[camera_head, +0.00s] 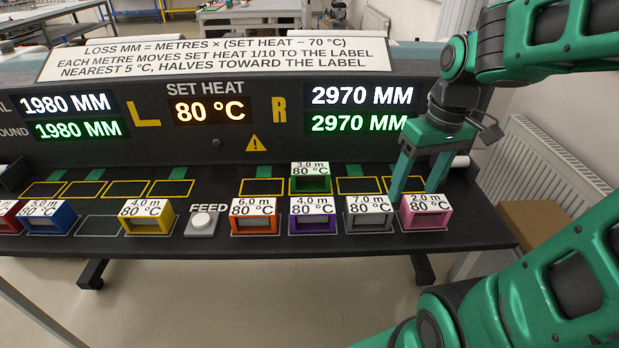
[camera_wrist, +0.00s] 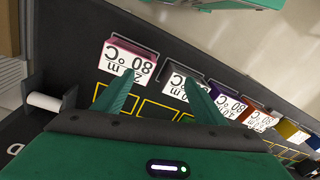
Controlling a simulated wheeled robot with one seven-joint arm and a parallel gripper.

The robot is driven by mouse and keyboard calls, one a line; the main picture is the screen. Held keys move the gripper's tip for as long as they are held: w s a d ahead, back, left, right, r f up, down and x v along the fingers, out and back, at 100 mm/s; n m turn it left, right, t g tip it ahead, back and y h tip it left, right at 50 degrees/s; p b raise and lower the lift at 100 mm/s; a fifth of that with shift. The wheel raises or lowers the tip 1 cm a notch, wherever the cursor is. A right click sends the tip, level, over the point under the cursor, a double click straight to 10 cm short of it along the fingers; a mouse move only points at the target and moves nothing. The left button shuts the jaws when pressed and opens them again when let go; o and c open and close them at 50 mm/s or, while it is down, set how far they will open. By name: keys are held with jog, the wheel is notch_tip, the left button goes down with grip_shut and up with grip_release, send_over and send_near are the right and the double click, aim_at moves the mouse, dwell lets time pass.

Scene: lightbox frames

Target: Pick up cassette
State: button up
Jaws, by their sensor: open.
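Cassettes with white labels stand on the black bench. The pink cassette (camera_head: 425,215), labelled 2.0 m 80 °C, is at the right end of the front row; the grey cassette (camera_head: 370,215), 7.0 m, is left of it. Purple (camera_head: 312,216), orange (camera_head: 253,216), yellow (camera_head: 148,217) and blue (camera_head: 48,217) cassettes continue leftward. A green cassette (camera_head: 310,183), 3.0 m, sits in a back-row slot. My gripper (camera_head: 412,192) is open and empty, pointing down near the pink cassette. In the wrist view its fingers (camera_wrist: 160,82) appear near the pink cassette (camera_wrist: 128,58) and grey cassette (camera_wrist: 180,82).
A white FEED button (camera_head: 201,222) is between yellow and orange. Empty yellow-outlined slots (camera_head: 127,189) line the back row. The panel reads SET HEAT 80 °C, with R 2970 MM twice and left readings 1980 MM. A sign (camera_head: 215,57) tops it. A radiator (camera_head: 550,165) stands at right.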

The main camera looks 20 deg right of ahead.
jog(key=w+a+n+y, duration=0.1)
jog(key=w+a+n, duration=0.4)
jog(key=w, duration=0.4)
jog(key=n+y, duration=0.2)
jog(key=n, duration=0.7)
send_near(314, 168)
jog(key=shift+s+a+f+t, duration=0.3)
jog(key=shift+s+f, duration=0.25)
jog(key=shift+s, duration=0.1)
jog(key=shift+w+a+f+n+y, duration=0.2)
jog(key=shift+a+f+n+y, duration=0.05)
jog(key=shift+n+y, duration=0.05)
jog(key=x, duration=0.4)
jog(key=shift+f, duration=0.25)
jog(key=shift+w+d+x, duration=0.15)
jog(key=shift+x, duration=1.25)
jog(key=shift+w+d+x, duration=0.1)
jog(key=shift+w+x, duration=0.05)
jog(key=shift+x, duration=1.25)
jog(key=shift+f, duration=0.3)
jog(key=c, duration=1.3)
